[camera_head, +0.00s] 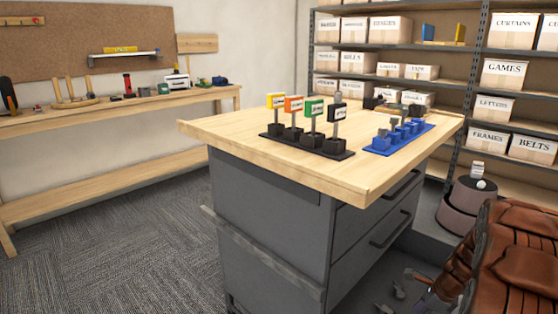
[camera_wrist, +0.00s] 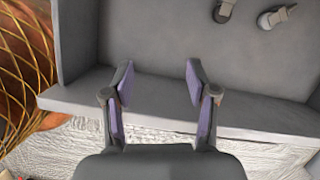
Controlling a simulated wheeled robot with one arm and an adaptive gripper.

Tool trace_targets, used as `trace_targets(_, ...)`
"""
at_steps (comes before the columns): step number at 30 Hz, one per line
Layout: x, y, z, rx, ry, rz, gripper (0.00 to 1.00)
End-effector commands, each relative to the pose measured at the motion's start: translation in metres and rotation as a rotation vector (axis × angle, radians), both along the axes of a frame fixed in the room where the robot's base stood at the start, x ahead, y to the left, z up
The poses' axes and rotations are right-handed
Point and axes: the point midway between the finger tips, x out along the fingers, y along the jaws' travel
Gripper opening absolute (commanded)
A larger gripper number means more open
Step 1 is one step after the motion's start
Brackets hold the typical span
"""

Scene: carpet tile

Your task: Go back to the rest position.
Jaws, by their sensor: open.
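My gripper (camera_wrist: 158,74) shows in the wrist view with its two fingers spread apart. It is open, and nothing is between the fingertips. A plain grey surface (camera_wrist: 165,45) with a ledge lies beyond the fingers. I cannot tell whether the fingers touch it. Two small metallic pieces show at the top right of that view. I cannot make out my gripper with certainty in the head view.
A wooden-topped workbench (camera_head: 240,133) with grey drawers bears a dark sign stand (camera_head: 306,144) with coloured signs and a blue rack (camera_head: 385,147). Shelves with labelled boxes (camera_head: 503,73) stand behind. A long side bench (camera_head: 75,118) stands left; carpet (camera_head: 120,250) between is clear.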

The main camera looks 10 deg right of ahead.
Motion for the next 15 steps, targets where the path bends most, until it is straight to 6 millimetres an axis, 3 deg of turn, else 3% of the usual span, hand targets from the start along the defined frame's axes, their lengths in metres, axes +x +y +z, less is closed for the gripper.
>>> trace_targets(5,0.003,0.035,0.055,-0.022,-0.008,0.157,0.58)
trace_targets(15,-0.016,0.137,0.186,-0.076,-0.026,0.629,0.58)
